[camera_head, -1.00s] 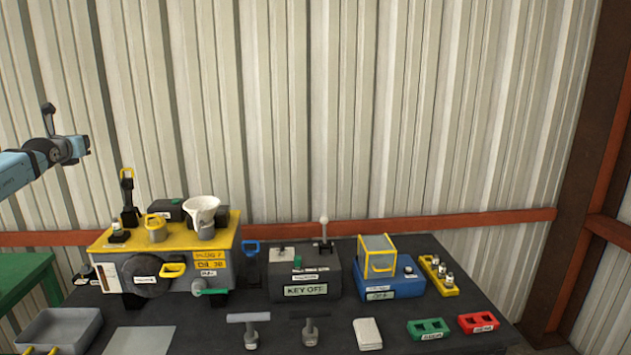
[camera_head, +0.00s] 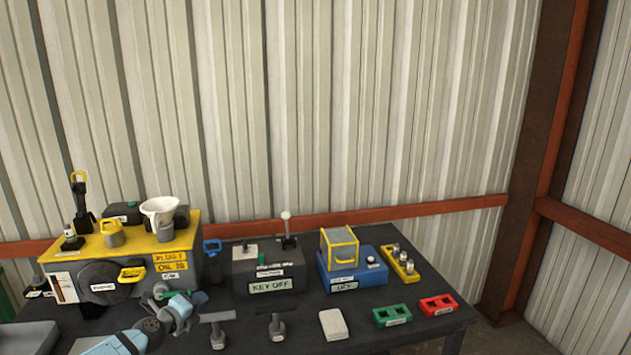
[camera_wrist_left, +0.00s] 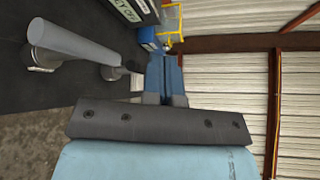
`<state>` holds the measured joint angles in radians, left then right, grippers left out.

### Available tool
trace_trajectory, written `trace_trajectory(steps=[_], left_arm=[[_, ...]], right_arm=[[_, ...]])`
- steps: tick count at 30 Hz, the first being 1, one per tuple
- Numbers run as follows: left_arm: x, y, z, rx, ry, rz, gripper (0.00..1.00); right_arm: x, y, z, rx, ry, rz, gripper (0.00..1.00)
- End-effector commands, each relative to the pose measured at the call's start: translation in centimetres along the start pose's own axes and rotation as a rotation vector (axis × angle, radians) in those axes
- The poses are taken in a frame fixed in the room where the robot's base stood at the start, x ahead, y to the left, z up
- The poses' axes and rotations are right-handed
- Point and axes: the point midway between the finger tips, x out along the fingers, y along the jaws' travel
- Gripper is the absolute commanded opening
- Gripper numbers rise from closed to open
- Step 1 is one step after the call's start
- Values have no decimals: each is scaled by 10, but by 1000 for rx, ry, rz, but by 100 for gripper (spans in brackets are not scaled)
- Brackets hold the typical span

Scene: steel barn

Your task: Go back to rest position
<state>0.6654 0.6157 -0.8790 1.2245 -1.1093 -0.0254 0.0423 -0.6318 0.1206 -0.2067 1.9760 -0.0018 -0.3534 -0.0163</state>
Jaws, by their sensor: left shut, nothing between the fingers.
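My left arm comes in low at the left of the head view, and its blue-grey gripper (camera_head: 181,306) is over the table's left part, in front of the yellow-topped machine (camera_head: 140,243). In the left wrist view the two blue fingers (camera_wrist_left: 165,76) lie together, shut, with nothing seen between them. A grey T-handled tool (camera_head: 217,328) stands just right of the gripper in the head view. Whether the gripper touches anything is unclear. My right gripper shows in neither view.
The dark table (camera_head: 385,345) holds a grey KEY OFF box (camera_head: 269,270), a blue box with a yellow-framed cover (camera_head: 352,268), a second T-handled tool (camera_head: 279,325), a white block (camera_head: 333,324), a green holder (camera_head: 392,315) and a red holder (camera_head: 438,305). A corrugated wall (camera_head: 330,110) stands behind.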

Motion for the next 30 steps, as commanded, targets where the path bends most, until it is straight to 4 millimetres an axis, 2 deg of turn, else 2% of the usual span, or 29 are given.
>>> trace_trajectory(steps=[1, 3, 6, 8, 12, 15, 17, 21, 27, 30], left_arm=[[-9, 13, -43, -114, 20, -2, 0], [-23, 24, -89, -271, 31, -2, 0], [-49, 38, -147, -497, 33, 10, 0], [-67, 45, -177, -634, 26, 24, 0], [-116, 62, -236, -949, -11, 73, 0], [-155, 73, -269, -1167, -56, 118, 0], [-180, 80, -286, -1294, -91, 147, 0], [-242, 94, -315, -1574, -189, 217, 0], [-320, 106, -337, -1866, -331, 293, 0], [-342, 109, -341, -1944, -377, 313, 0]], right_arm=[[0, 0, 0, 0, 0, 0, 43], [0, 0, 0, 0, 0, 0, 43], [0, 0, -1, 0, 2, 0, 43], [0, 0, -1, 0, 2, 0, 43], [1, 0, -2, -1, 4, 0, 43], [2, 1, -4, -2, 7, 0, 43], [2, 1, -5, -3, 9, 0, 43], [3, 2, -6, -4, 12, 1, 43], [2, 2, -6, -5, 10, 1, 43], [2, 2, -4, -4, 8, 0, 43]])
